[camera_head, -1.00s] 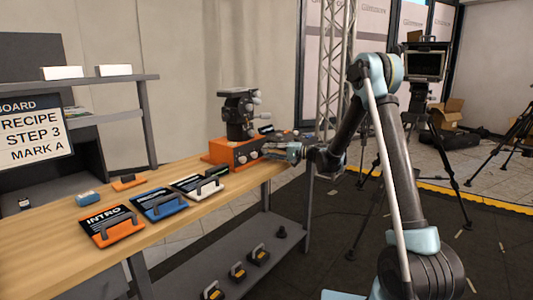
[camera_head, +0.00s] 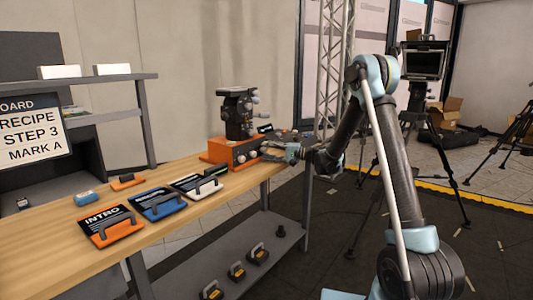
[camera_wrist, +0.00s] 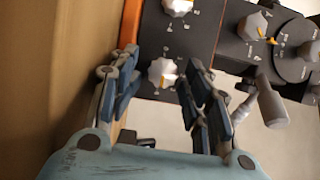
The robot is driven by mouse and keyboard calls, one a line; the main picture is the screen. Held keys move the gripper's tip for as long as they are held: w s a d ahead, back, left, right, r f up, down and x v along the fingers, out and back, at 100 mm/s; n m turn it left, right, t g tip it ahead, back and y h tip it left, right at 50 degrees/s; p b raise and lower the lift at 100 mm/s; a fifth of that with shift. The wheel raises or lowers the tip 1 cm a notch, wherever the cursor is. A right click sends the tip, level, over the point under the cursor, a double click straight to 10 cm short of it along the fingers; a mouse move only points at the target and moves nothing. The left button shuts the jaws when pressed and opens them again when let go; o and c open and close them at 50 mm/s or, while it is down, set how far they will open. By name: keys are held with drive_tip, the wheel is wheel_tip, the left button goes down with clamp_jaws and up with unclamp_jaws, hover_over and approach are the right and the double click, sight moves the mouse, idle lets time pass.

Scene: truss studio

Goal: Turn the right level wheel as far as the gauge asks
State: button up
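An orange box with a dark control face (camera_head: 228,152) stands at the far end of the wooden bench, with a camera-like head on top. My gripper (camera_head: 272,152) is at its right front. In the wrist view, my gripper (camera_wrist: 163,68) is open, its two blue-grey fingers spread to either side of a pale wheel with an orange mark (camera_wrist: 162,73). I cannot tell whether they touch it. Other pale wheels show at the top (camera_wrist: 178,5) and upper right (camera_wrist: 252,27). A round dark dial (camera_wrist: 294,48) with an orange pointer lies further right. Its markings are too small to read.
A board (camera_head: 32,130) reads "RECIPE STEP 3 MARK A". Orange, blue and white slates (camera_head: 160,203) lie on the bench (camera_head: 60,240). A grey cylindrical lever (camera_wrist: 271,100) sticks out right of the fingers. A lower shelf (camera_head: 200,265) holds small items. Tripods stand at right.

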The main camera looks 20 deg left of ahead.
drive_tip(key=shift+d+f, duration=0.1)
drive_tip(key=shift+d, duration=3.9)
